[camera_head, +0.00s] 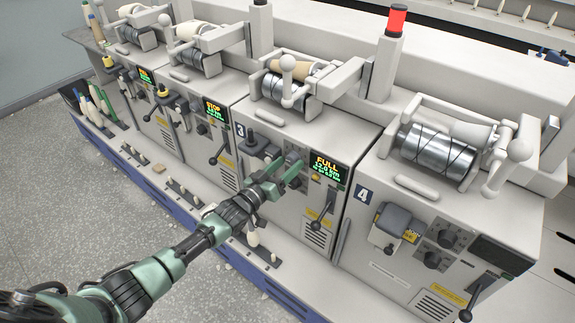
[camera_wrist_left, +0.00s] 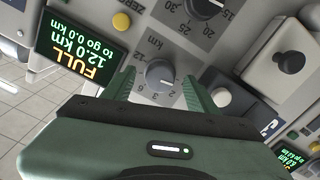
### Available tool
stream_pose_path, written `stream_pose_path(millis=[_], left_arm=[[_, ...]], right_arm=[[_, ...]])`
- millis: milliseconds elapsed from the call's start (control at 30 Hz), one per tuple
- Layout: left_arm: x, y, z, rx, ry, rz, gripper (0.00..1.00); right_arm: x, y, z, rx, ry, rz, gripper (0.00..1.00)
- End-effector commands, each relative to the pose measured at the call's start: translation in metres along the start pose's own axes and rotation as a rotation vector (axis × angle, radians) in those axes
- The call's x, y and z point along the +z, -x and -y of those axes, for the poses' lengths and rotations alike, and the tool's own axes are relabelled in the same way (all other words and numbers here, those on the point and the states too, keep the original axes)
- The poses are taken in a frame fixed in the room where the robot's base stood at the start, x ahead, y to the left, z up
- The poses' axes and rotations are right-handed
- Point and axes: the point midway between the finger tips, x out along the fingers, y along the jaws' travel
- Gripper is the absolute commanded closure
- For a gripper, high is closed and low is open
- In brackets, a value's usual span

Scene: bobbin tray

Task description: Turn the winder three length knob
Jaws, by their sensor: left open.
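Winder three (camera_head: 292,215) carries a number 3 plate and a lit display (camera_head: 326,168) reading FULL, 12.0 km. The display also shows in the left wrist view (camera_wrist_left: 80,47), with "to go 0.0 km". The length knob (camera_wrist_left: 160,75), round and grey with a km scale, sits in the left wrist view between my left gripper's fingers. My left gripper (camera_head: 281,178) is open at winder three's panel, one green finger on each side of the knob. I cannot tell whether they touch it. In the head view the gripper partly hides the knob area. My right gripper is not in view.
A second knob (camera_wrist_left: 203,8) with a scale up to 30 sits just above. A white round button (camera_wrist_left: 221,97) is beside the right finger. Below the display is a dark lever (camera_head: 321,205). Winder four (camera_head: 395,270) stands right; other winders stand left. Open floor (camera_head: 60,190) lies at left.

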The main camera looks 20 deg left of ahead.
Motion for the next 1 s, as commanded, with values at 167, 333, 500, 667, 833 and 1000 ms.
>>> stream_pose_path(millis=[167, 333, 500, 667, 833, 1000], left_arm=[[0.003, 0.031, 0.002, -0.002, 0.001, 0.005, 0.42], [0.003, 0.058, 0.002, -0.003, 0.0, 0.004, 0.42], [0.002, 0.071, 0.001, -0.001, 0.0, 0.003, 0.42], [0.001, 0.073, 0.001, -0.002, -0.001, 0.003, 0.42], [0.001, 0.073, 0.001, -0.002, -0.001, 0.003, 0.42], [0.002, 0.072, 0.001, -0.002, -0.001, 0.003, 0.42]], right_arm=[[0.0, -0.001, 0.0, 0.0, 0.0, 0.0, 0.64], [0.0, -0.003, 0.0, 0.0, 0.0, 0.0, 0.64], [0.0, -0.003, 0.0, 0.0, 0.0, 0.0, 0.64], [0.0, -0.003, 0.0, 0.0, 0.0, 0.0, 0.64], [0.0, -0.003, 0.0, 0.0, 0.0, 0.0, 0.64], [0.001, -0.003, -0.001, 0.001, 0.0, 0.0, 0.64]])
